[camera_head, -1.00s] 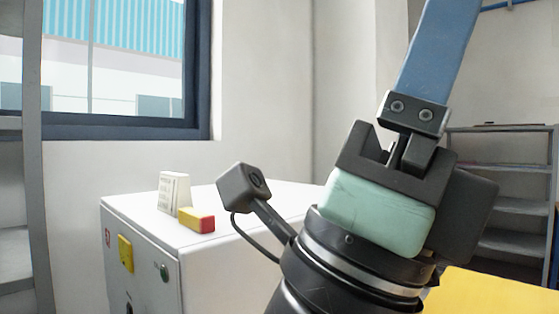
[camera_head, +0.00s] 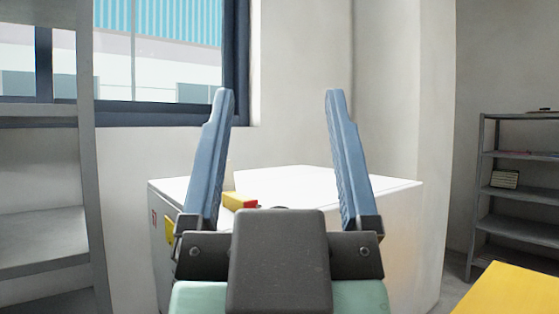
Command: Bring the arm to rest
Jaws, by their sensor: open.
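My gripper (camera_head: 279,100) stands upright in the middle of the head view. Its two blue fingers are wide apart with nothing between them. The dark wrist block and green body below it fill the bottom of the picture. The rest of my arm is out of view.
Behind my gripper is a white cabinet (camera_head: 390,186) with a yellow and red block (camera_head: 238,201) on top. A grey shelf (camera_head: 45,240) stands at the left, another shelf (camera_head: 520,187) at the back right. A yellow surface (camera_head: 515,292) shows at the bottom right.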

